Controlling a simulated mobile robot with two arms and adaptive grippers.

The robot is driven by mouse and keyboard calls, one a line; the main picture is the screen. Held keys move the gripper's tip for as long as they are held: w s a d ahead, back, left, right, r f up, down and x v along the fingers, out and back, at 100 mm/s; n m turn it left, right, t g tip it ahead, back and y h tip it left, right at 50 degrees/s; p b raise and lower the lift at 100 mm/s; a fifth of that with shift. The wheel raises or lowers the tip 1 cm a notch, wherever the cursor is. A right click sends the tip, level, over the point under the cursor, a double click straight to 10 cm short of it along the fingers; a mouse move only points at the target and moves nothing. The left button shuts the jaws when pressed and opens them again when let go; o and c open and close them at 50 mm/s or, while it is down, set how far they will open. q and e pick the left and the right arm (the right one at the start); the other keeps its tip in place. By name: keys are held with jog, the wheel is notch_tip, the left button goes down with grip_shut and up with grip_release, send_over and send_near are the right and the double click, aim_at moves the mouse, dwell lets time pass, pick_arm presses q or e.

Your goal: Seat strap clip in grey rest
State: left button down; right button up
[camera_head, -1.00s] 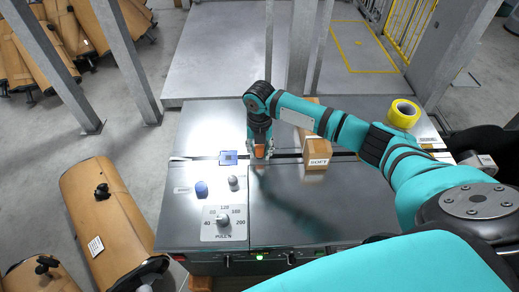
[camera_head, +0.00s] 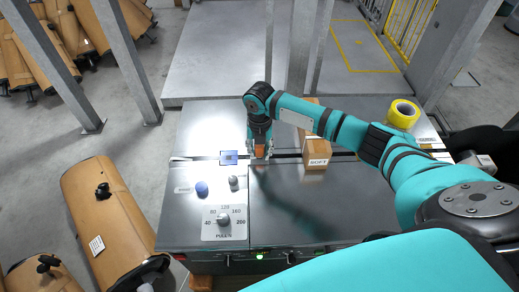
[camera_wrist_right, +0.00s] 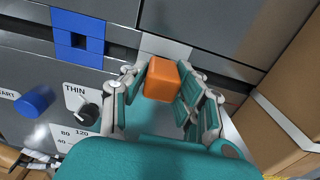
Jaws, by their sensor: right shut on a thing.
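My right gripper (camera_head: 260,155) points down at the strapping machine's top, near its dark slot line. It is shut on a small orange block (camera_wrist_right: 161,79), which looks like the strap clip. The block also shows in the head view (camera_head: 260,150). In the right wrist view, a light grey patch (camera_wrist_right: 167,46), perhaps the grey rest, lies just beyond the block. I cannot tell whether the block touches it. The fingers hide part of the block's sides and what is under it. My left gripper is not in view.
A blue square piece (camera_head: 229,157) sits left of the gripper. A cardboard box (camera_head: 317,153) stands close on the right. A blue button (camera_head: 202,189) and a dial (camera_head: 223,219) are nearer the front. Yellow tape (camera_head: 403,114) lies at the right. The machine's front right top is clear.

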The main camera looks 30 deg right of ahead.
aim_at(259, 146)
jog(key=shift+p, duration=0.55)
dwell(0.6)
jog(key=shift+f, duration=0.45)
dwell(0.4)
jog(key=o, duration=1.1)
jog(key=shift+r, duration=0.6)
notch_tip(259, 146, up, 11)
jog(key=shift+f, duration=0.1)
